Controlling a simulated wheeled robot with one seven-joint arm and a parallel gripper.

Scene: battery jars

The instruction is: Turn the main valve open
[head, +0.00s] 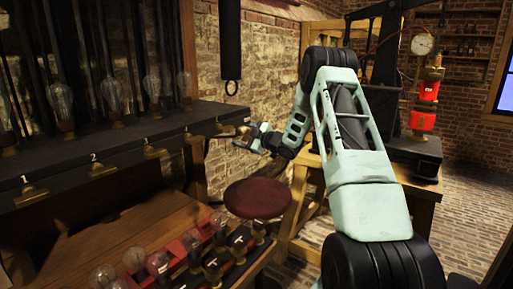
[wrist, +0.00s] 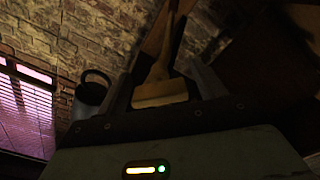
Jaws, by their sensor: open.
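My gripper (head: 243,138) is at the right end of the dark shelf edge (head: 130,150), beside a small brass fitting (head: 226,129). In the wrist view my gripper (wrist: 160,75) is open, and a brass handle with a flat, wide end (wrist: 160,92) lies between the fingers. I cannot tell whether the fingers touch it. More brass handles (head: 31,194) line the shelf front, with numbers such as 1 and 2 above them. I cannot read a label that marks the main valve.
Glass bulbs (head: 111,95) stand on the shelf. Below, a red rack (head: 190,245) holds several bulbs and jars. A wooden table (head: 305,195) with a black machine is at the right.

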